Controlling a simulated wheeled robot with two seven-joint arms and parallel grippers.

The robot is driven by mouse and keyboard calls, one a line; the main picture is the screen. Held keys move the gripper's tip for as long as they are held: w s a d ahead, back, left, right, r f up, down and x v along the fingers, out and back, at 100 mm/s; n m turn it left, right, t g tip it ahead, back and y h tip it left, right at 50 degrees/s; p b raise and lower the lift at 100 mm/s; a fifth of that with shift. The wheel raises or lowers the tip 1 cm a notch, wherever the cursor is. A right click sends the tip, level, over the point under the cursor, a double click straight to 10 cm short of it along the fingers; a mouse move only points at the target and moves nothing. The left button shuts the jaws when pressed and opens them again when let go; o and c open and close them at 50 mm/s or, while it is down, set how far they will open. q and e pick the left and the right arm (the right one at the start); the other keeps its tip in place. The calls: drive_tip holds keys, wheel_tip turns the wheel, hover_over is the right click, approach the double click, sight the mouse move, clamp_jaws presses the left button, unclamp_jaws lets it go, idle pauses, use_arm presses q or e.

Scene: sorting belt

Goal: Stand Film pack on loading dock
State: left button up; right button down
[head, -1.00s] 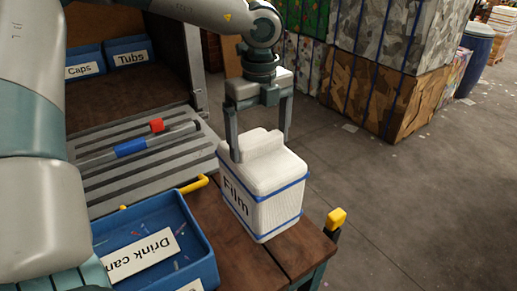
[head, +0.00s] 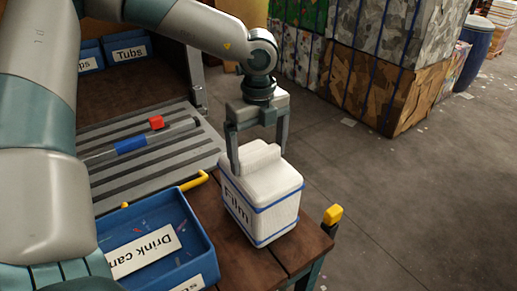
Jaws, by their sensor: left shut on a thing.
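The Film pack (head: 268,205) is a white block with blue straps, a raised top and the word "Film" on its left face. It is upright at the wooden bench top (head: 222,240), to the right of the blue bin. I cannot tell whether its base touches the wood. My left gripper (head: 258,162) is above it, fingers pointing down, shut on the raised top of the pack. My right gripper is not in view. No thing marked as a loading dock can be made out.
A blue bin labelled "Drink can" (head: 200,225) stands left of the pack. Behind it is a grey slatted surface (head: 140,175) with a red block (head: 156,122) and a blue-banded rod (head: 131,145). A yellow-capped post (head: 333,214) rises at the bench corner. Strapped bales (head: 400,92) stand behind.

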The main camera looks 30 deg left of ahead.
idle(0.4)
use_arm(q)
drive_tip(key=shift+f+b, duration=0.1)
drive_tip(key=shift+b, duration=0.2)
drive_tip(key=o, duration=1.8)
drive_tip(key=shift+r, duration=0.75)
wheel_tip(320, 180, up, 11)
drive_tip(key=b, duration=0.3)
drive_tip(key=shift+f, duration=0.15)
